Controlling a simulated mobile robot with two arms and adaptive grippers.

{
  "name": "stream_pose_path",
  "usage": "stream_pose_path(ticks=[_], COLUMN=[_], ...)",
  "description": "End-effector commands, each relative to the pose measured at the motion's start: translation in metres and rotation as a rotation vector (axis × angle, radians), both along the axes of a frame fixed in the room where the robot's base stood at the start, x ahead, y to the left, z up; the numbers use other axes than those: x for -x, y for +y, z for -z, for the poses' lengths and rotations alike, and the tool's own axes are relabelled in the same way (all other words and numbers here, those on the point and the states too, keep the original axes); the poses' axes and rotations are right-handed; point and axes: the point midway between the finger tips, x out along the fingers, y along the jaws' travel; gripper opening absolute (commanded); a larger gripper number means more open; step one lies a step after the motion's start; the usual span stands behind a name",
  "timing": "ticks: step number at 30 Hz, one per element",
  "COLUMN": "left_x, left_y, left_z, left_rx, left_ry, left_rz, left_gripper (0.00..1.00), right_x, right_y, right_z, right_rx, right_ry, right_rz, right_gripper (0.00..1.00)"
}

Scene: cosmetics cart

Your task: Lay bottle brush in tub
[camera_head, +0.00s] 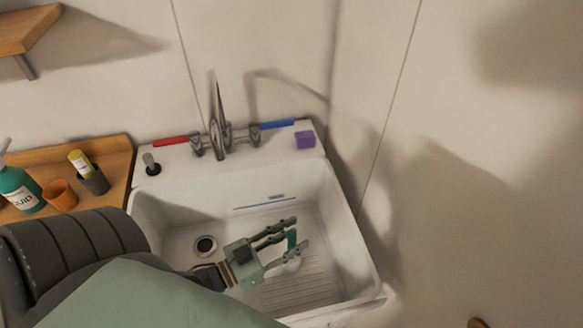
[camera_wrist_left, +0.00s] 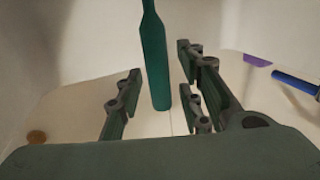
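The white tub (camera_head: 345,235) is a sink under the tap, with a ribbed floor and a dark drain. My left gripper (camera_head: 290,238) reaches over the tub's interior from the left. The teal handle of the bottle brush (camera_head: 292,240) shows between its fingers, with a pale part just below that may be the bristles. In the left wrist view the teal handle (camera_wrist_left: 156,60) stands between the fingers (camera_wrist_left: 160,95), with visible gaps on both sides. The fingers are apart. Whether the brush touches the tub floor cannot be told. My right gripper is not in view.
A tap (camera_head: 218,125) with red and blue levers stands on the back rim. A purple block (camera_head: 304,140) sits on the rim's right corner. A wooden counter (camera_head: 110,155) at left holds a teal soap bottle (camera_head: 20,188), an orange cup (camera_head: 60,194) and a grey holder (camera_head: 94,181).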

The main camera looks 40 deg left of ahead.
Motion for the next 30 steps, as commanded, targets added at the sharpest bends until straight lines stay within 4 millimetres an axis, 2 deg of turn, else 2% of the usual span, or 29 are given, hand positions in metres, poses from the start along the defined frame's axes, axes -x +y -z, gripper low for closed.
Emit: stream_pose_path(ticks=[7,21,30], left_x=[0.000,0.063,0.070], left_y=[0.000,0.027,0.029], left_z=[-0.005,-0.003,-0.003], left_rx=[0.000,-0.002,-0.001], left_ry=[0.000,0.001,0.000], left_rz=[0.000,-0.001,-0.001], left_gripper=[0.34,0.34,0.34], right_x=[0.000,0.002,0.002], right_y=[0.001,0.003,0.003], right_z=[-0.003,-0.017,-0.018], right_rx=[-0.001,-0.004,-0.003], right_ry=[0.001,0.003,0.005], right_rz=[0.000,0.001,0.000], right_gripper=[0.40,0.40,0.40])
